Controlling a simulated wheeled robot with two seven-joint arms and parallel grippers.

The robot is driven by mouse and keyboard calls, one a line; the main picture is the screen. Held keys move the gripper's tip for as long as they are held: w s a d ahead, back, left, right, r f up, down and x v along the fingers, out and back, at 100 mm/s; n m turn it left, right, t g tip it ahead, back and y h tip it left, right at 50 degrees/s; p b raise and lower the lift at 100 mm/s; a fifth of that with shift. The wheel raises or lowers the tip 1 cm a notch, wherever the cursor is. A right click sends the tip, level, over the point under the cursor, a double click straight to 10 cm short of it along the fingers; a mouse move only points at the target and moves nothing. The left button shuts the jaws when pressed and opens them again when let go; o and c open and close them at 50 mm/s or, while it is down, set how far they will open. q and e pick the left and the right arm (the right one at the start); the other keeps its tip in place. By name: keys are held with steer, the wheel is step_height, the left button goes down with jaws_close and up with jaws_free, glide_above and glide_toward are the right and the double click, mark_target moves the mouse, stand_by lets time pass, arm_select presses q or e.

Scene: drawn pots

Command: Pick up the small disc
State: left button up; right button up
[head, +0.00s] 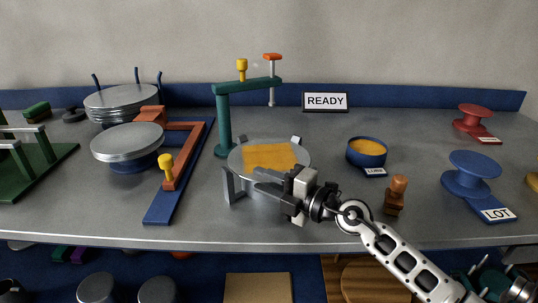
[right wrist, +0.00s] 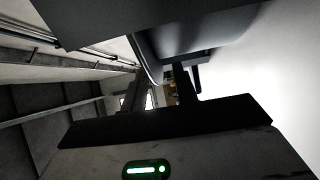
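Several pale grey discs are in the head view, and I cannot tell which is the small one. One disc with an orange-yellow patch (head: 235,160) lies flat on a round fixture at the table's centre. My right gripper (head: 256,180) reaches from the lower right to this disc's front rim. Its fingers point left and seem spread apart. The right wrist view shows a gap between dark fingers (right wrist: 160,95); whether they touch the rim is unclear. Another disc (head: 128,140) lies on a blue pedestal to the left. My left gripper is not in view.
A stack of larger discs (head: 121,100) stands between blue pegs at back left. A teal post (head: 223,125) with an arm rises behind the centre disc. An orange clamp (head: 182,150) is left, a yellow-filled blue bowl (head: 367,146) and a wooden stamp (head: 397,190) right.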

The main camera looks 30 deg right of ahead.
steer(key=shift+w+a, duration=0.15)
steer(key=shift+w, duration=0.2)
steer(key=shift+c, duration=0.3)
jaws_close()
